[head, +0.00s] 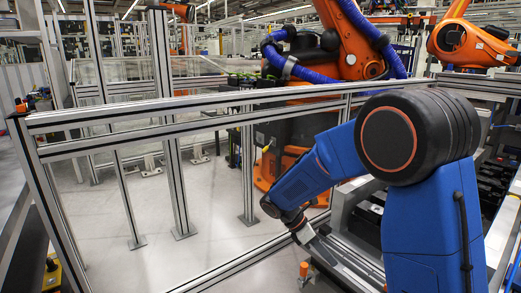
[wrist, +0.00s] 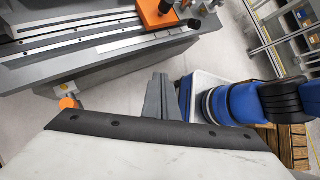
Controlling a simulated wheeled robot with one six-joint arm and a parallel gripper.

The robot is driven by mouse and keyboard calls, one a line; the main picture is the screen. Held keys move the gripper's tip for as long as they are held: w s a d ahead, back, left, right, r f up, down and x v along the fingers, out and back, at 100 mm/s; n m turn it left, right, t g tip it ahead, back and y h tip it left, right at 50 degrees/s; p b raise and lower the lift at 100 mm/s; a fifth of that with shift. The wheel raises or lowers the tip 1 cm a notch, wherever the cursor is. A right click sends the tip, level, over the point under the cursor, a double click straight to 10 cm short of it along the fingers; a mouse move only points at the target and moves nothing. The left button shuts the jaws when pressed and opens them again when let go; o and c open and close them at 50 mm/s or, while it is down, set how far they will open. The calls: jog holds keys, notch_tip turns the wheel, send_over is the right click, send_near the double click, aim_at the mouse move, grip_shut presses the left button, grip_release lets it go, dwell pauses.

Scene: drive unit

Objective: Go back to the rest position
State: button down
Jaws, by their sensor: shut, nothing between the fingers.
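In the head view, my blue arm bends down at the right, and my gripper (head: 306,238) is at its lower end, in front of the aluminium fence. It is small there and its fingers are hard to make out. In the wrist view, the grey fingers of my gripper (wrist: 162,97) stand close together past a dark curved edge, with nothing seen between them. The gripper is shut and empty. No separate task object shows.
An aluminium fence (head: 180,103) crosses the head view, with an orange robot (head: 352,45) behind it. A small orange-topped post (head: 303,268) stands below my gripper. In the wrist view, a grey rail bench (wrist: 100,60) carries an orange block (wrist: 157,14). Pale floor (wrist: 225,45) shows beyond.

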jog(key=s+d+r+m+t+y, duration=0.2)
jog(key=s+r+m, duration=0.2)
jog(key=s+m, duration=0.2)
jog(key=s+d+r+m+t+y, duration=0.2)
jog(key=s+m, duration=0.5)
jog(key=s, duration=0.4)
jog(key=s+d+r+m+t+y, duration=0.3)
jog(key=s+r+m, duration=0.3)
jog(key=s, duration=0.2)
jog(key=shift+s+r+t+y, duration=0.3)
jog(key=shift+s+r+y, duration=0.1)
jog(key=shift+y, duration=0.3)
jog(key=shift+d, duration=0.1)
dwell(2.0)
